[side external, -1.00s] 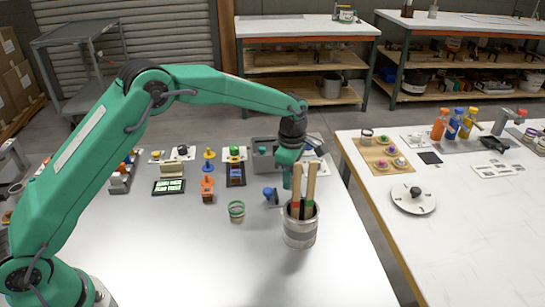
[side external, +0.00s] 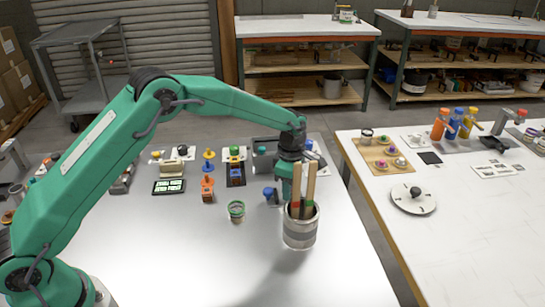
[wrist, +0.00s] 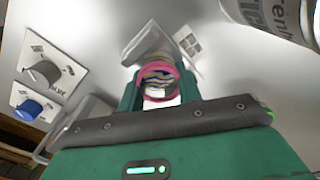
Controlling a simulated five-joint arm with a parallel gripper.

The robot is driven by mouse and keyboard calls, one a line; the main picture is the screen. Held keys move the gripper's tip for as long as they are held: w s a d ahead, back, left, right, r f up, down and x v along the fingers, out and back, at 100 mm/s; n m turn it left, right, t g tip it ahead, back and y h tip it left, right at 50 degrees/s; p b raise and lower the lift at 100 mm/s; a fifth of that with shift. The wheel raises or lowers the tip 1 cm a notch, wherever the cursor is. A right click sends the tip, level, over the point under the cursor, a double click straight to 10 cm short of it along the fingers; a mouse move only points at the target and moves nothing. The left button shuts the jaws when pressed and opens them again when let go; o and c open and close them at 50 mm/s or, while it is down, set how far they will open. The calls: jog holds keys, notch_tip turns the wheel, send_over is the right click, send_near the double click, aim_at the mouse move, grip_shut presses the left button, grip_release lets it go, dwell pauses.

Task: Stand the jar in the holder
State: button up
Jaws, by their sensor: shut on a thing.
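In the wrist view, a small jar (wrist: 157,76) with a pink rim is between the two green fingers of my gripper (wrist: 159,92). The gripper is shut on it. A pale grey block-like shape (wrist: 147,44) shows just beyond the jar; I cannot tell whether it is the holder or whether the jar touches it. In the side view my gripper (side external: 285,184) is low over the table, just behind a can, and the jar is hidden there.
The can (side external: 299,232) with upright wooden sticks stands right in front of my gripper. A blue knob (side external: 270,194) is just left of it. A green-rimmed container (side external: 236,211) stands further left. The front of the table (side external: 190,265) is clear.

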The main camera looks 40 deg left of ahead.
jog(key=o, duration=1)
jog(key=shift+r, duration=6.15)
